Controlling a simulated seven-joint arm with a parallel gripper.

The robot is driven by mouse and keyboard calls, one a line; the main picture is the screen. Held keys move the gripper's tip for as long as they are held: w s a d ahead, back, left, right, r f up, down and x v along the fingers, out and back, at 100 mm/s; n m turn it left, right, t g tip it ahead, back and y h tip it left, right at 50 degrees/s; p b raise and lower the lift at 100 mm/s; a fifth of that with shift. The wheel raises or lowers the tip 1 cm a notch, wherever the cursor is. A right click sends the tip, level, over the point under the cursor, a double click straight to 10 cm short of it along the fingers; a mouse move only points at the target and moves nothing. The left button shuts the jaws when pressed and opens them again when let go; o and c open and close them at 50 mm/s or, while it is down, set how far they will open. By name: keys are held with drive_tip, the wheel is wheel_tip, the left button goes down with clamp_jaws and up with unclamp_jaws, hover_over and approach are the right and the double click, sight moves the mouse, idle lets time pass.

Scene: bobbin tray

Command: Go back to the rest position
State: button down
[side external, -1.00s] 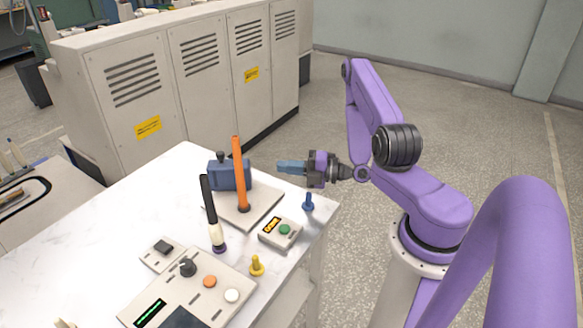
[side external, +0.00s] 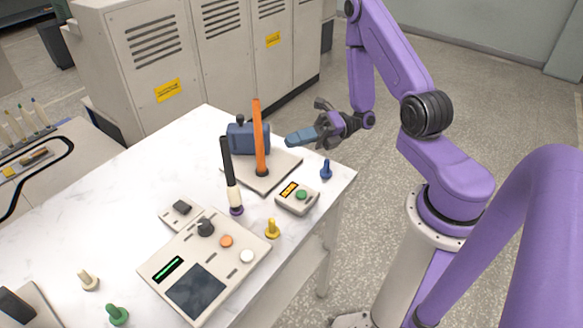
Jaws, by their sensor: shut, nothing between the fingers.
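My gripper (side external: 301,138) is raised at the table's far right edge, to the right of the orange post. The arm reaches in from the right, bent at a high elbow. The orange post (side external: 259,140) stands upright on a flat plate (side external: 278,173), with a blue box-like device (side external: 240,138) behind it.
The white table (side external: 130,190) holds a black-and-white stick (side external: 230,180), a small box with a green button (side external: 297,197), a blue peg (side external: 326,170), a yellow peg (side external: 272,229) and a control panel (side external: 205,265). Grey cabinets (side external: 175,60) stand behind. Open floor lies right.

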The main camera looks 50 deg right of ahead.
drive_tip(key=s+a+r+n+g+h, duration=0.1)
drive_tip(key=s+a+r+n+g, duration=0.15)
drive_tip(key=s+n+g, duration=0.4)
drive_tip(key=s+a+r+n+g+h, duration=0.1)
drive_tip(key=s+a+n+g, duration=0.3)
drive_tip(key=n+g, duration=0.5)
drive_tip(key=s+d+n+g+h, duration=0.2)
drive_tip(key=s+n+h, duration=0.85)
drive_tip(key=n, duration=0.65)
drive_tip(key=r+n+t+h, duration=0.1)
drive_tip(key=n+t, duration=0.2)
drive_tip(key=n, duration=0.2)
drive_tip(key=w+r+n+t+h, duration=0.1)
drive_tip(key=r+n+t, duration=0.1)
drive_tip(key=n, duration=0.3)
drive_tip(key=w+r+n+t+h, duration=0.1)
drive_tip(key=n+t+h, duration=0.1)
drive_tip(key=n+t, duration=0.3)
drive_tip(key=shift+a+r+n, duration=0.15)
drive_tip(key=shift+a+n, duration=0.05)
drive_tip(key=shift+n, duration=0.25)
